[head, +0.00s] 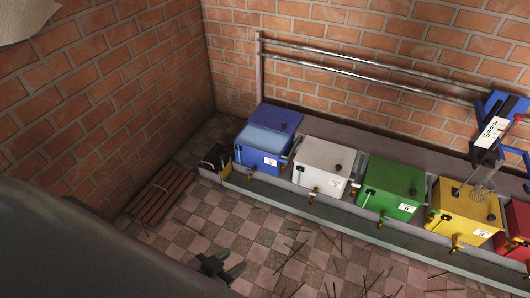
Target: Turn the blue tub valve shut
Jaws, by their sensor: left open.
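The blue tub (256,159) stands at the left end of a row of coloured tubs, with its blue lid (277,118) tilted up at the back and a white label on its front. Its small brass valve (251,173) sits low at the front; the handle's angle is too small to tell. My left gripper (217,265) is dark, open and empty, over the checkered floor in front of the row, well apart from the valve. My right gripper is not in view.
White (322,165), green (392,186) and yellow (466,212) tubs with similar valves continue rightward, then a red one. A blue-black machine (492,128) hangs by wall rails. A wooden slatted rack (160,196) and scattered thin sticks lie on the floor.

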